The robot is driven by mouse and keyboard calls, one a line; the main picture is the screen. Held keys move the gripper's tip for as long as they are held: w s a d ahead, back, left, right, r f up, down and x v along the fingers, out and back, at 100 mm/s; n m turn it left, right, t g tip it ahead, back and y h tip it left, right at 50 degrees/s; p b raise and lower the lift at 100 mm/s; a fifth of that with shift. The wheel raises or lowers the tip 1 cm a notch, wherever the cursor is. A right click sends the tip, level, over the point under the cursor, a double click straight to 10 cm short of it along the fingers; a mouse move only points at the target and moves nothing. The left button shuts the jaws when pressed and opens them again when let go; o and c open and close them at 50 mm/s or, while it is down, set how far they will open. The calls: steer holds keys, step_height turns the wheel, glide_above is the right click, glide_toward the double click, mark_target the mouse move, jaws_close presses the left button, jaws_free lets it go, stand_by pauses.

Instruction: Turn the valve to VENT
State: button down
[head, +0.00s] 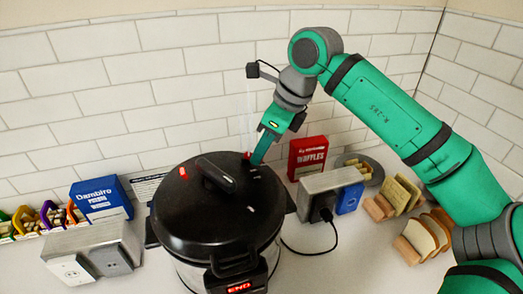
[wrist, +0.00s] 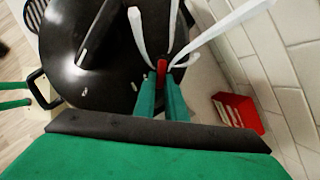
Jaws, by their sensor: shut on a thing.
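A black-lidded pressure cooker (head: 195,215) stands on the counter, with a display reading "END" on its front. My gripper (head: 253,160) reaches down to the back right of the lid. In the wrist view my gripper (wrist: 161,85) is shut on the red valve (wrist: 161,70) near the lid's edge. White steam-like streaks rise from around the valve. In the head view the valve (head: 246,155) is mostly hidden by my fingers. A separate small red pin (head: 183,173) shows on the lid's left. The valve's setting labels cannot be read.
A red waffles box (head: 307,157), a toaster (head: 330,190) with its cord, and bread slices (head: 425,235) in holders are to the right. Tiled walls close off the back and right.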

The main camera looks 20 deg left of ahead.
steer(key=c, duration=1.8)
jaws_free()
steer(key=v, duration=1)
steer(key=shift+d+r, duration=0.2)
steer(key=shift+r, duration=0.15)
steer(key=shift+w+d, duration=0.1)
